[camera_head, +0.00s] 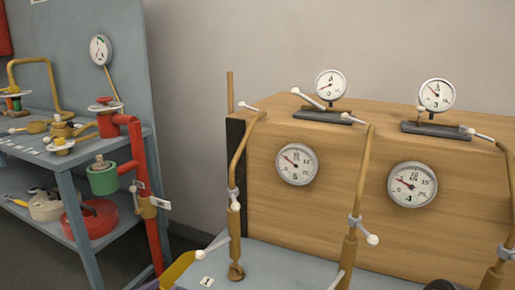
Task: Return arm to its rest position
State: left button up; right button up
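Neither of my grippers can be made out in the head view. The wooden breathing-set cabinet (340,165) stands at the right on a grey-blue bench (262,268). Two gauges (296,164) (412,184) sit in its front face. Two more gauges (331,85) (437,95) stand on dark plates on its top. Brass pipes (240,160) (357,195) with white-tipped levers rise before the front face, with another at the right edge.
A grey-blue shelf unit (75,180) at the left holds brass valves, a green cylinder (103,178) and a red round object (92,220). A red pipe (141,190) rises beside it. A yellow-edged item (177,271) and a dark rounded shape (444,285) show at the bottom.

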pick_arm(q)
jog(key=s+d+f+n+g+y, duration=0.1)
jog(key=s+d+f+n+g, duration=0.1)
jog(key=f, duration=0.5)
jog(key=s+d+f+n+g+y, duration=0.1)
jog(key=s+f+g, duration=0.15)
jog(key=f, duration=0.35)
jog(key=s+d+f+n+g, duration=0.1)
jog(key=s+d+f+g, duration=0.2)
jog(key=s+d+f, duration=0.4)
jog(key=s+d+f+n+g+h, duration=0.1)
jog(key=s+d+f+g, duration=0.3)
jog(key=s, duration=0.6)
jog(key=s+d+f+g, duration=0.2)
jog(key=s+d+f, duration=0.2)
jog(key=s+f, duration=0.35)
notch_tip(320, 180, up, 26)
jog(key=p, duration=2.5)
jog(key=shift+s+d, duration=0.15)
jog(key=shift+s, duration=0.2)
jog(key=shift+f+t, duration=0.15)
jog(key=shift+t, duration=0.1)
